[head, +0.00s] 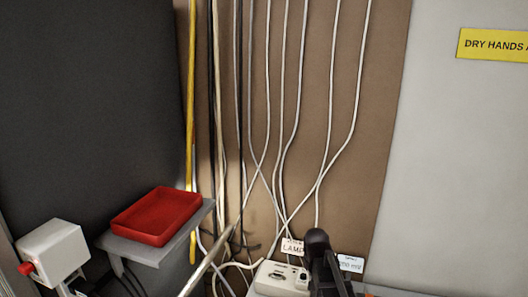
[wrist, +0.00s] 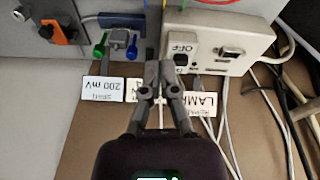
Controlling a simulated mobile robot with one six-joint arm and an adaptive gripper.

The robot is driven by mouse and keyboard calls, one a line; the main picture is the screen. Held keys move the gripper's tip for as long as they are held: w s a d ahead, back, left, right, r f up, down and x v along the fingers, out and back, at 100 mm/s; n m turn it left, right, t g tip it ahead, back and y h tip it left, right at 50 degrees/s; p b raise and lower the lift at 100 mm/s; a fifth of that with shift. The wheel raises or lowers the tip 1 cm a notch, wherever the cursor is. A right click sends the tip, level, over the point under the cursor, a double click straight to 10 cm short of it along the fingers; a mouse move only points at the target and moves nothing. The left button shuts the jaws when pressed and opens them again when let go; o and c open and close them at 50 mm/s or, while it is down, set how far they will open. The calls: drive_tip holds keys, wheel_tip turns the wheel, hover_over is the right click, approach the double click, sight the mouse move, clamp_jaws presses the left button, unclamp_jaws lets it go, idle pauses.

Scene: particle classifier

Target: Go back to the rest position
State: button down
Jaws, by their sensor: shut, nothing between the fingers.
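My gripper (wrist: 160,84) is shut and empty in the wrist view. Its fingertips are together in front of the white lamp box (wrist: 208,50), near its OFF switch (wrist: 181,48). I cannot tell whether the tips touch anything. A LAMP card (wrist: 198,105) lies just right of the fingers. In the head view, a dark part of my arm stands at the bottom centre, right beside the lamp box (head: 276,276); the fingertips are not clear there.
Left of the fingers are a grey connector with green and blue ends (wrist: 117,40), an orange switch (wrist: 62,29) and a 200 mV card (wrist: 103,89). Loose cables (wrist: 270,100) hang at right. A red tray (head: 157,216) sits on a shelf at left in the head view.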

drive_tip(key=s+n+g, duration=0.2)
drive_tip(key=s, duration=1.3)
drive_tip(key=shift+f+y, duration=0.15)
drive_tip(key=shift+y, duration=0.25)
drive_tip(key=shift+s, duration=0.15)
idle(0.4)
